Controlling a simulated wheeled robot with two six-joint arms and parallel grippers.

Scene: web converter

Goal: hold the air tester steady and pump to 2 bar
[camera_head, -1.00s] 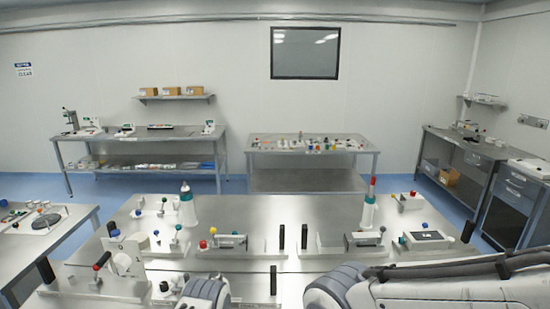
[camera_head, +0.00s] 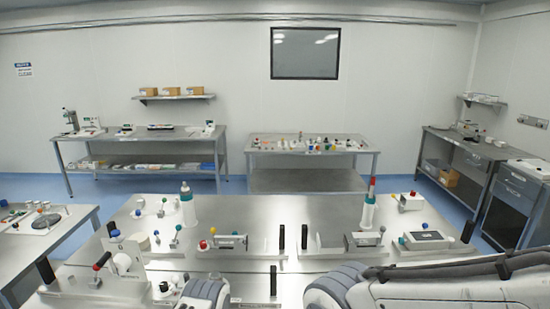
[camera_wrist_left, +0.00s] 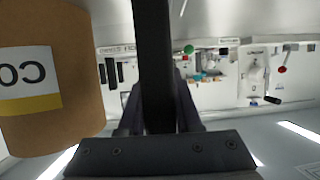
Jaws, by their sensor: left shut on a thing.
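In the left wrist view my left gripper (camera_wrist_left: 158,98) is shut on a long dark bar (camera_wrist_left: 154,40), which runs up out of the frame. What the bar belongs to is hidden. I cannot tell for sure which thing is the air tester. In the head view a small device with a dark screen (camera_head: 427,236) sits at the right of the near bench. Several black upright handles, one of them (camera_head: 304,236) at mid-bench, stand on the fixtures. Neither gripper shows in the head view, and my right gripper is in no view.
A brown cylinder with a white and yellow label (camera_wrist_left: 55,85) is close beside my left gripper.

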